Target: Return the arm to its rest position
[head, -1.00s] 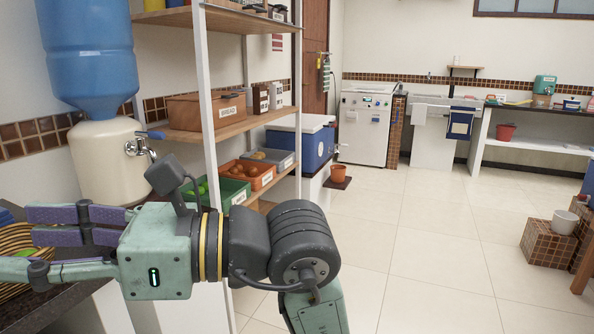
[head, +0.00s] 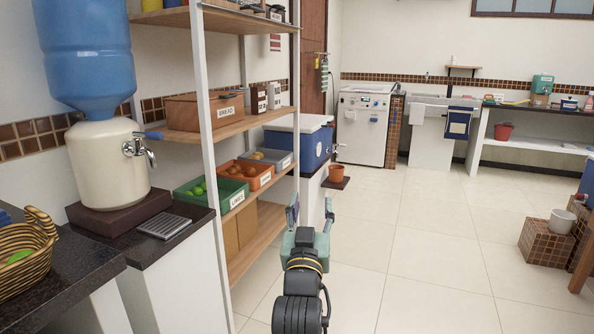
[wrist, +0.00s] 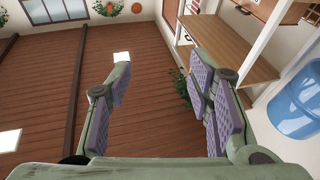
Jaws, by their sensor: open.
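My gripper (head: 309,212) is low in the middle of the head view, pointing away from me over the tiled floor, right of the shelf unit. Its two fingers stand apart with nothing between them. In the wrist view my gripper (wrist: 165,100) shows its purple-padded fingers spread wide and empty, with a brown plank surface behind them. Part of my dark, ringed arm shows below it in the head view.
The shelf unit (head: 208,130) stands close on the left with a bread box (head: 200,110) and crates of produce. A water dispenser (head: 108,165) and a woven basket (head: 25,255) stand on dark counters.

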